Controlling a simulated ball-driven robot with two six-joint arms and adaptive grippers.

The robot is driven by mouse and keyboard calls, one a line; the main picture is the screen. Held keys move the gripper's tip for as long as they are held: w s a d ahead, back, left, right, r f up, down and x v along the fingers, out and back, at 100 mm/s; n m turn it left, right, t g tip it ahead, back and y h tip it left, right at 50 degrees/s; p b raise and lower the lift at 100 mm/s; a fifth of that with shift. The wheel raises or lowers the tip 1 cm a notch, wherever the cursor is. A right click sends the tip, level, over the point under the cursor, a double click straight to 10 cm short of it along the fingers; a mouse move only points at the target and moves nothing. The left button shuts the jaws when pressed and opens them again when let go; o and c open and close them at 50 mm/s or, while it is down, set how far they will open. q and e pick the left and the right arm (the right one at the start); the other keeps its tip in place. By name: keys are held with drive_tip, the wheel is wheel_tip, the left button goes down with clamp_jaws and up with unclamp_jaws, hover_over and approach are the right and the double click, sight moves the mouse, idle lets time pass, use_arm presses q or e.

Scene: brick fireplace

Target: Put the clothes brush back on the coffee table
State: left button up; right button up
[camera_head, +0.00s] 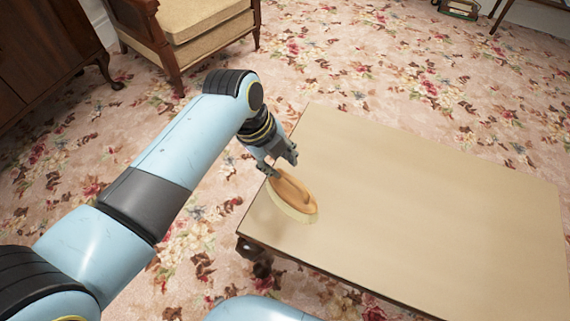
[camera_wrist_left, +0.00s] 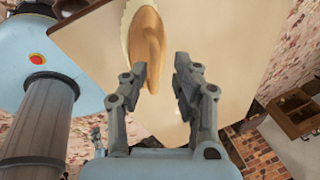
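The clothes brush (camera_head: 292,196), with a tan wooden back and pale bristles, is at the near left corner of the coffee table (camera_head: 420,210). It appears to lie on the tabletop; I cannot see its underside. My left gripper (camera_head: 283,160) is just beyond the brush's far end, close to the tabletop. In the left wrist view the brush (camera_wrist_left: 146,40) shows beyond the fingers, nearer the left finger. The fingertips of the left gripper (camera_wrist_left: 161,68) stand apart, with no clear grip on the brush. My right gripper is not seen.
An armchair (camera_head: 200,25) with a beige cushion stands at the back left, beside a dark wooden cabinet (camera_head: 45,50). Most of the tabletop to the right of the brush is bare. Floral carpet (camera_head: 350,60) surrounds the table.

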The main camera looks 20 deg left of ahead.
use_arm(q)
drive_tip(key=w+a+r+n+t+y+p, duration=0.2)
drive_tip(key=w+a+r+n+t, duration=0.3)
drive_tip(key=a+r+n, duration=0.45)
drive_tip(key=s+a+f+n+g, duration=0.1)
drive_tip(key=s+f+n, duration=0.3)
drive_tip(key=s+f, duration=0.6)
drive_tip(key=s+a+f+n+g, duration=0.15)
drive_tip(key=s+f+n, duration=0.25)
drive_tip(key=s+f, duration=0.7)
drive_tip(key=s+a+f+n+g, duration=0.1)
drive_tip(key=s+f, duration=0.3)
drive_tip(key=s, duration=0.4)
drive_tip(key=s+a+f+n+g+y, duration=0.1)
drive_tip(key=s+f, duration=0.3)
drive_tip(key=s, duration=0.4)
drive_tip(key=s+a+f+n+g, duration=0.1)
drive_tip(key=s+f+n+g, duration=0.1)
drive_tip(key=s, duration=0.6)
wheel_tip(320, 180, down, 2)
drive_tip(key=shift+s+f+n, duration=0.15)
drive_tip(key=shift+s+n, duration=0.15)
drive_tip(key=shift+n, duration=0.15)
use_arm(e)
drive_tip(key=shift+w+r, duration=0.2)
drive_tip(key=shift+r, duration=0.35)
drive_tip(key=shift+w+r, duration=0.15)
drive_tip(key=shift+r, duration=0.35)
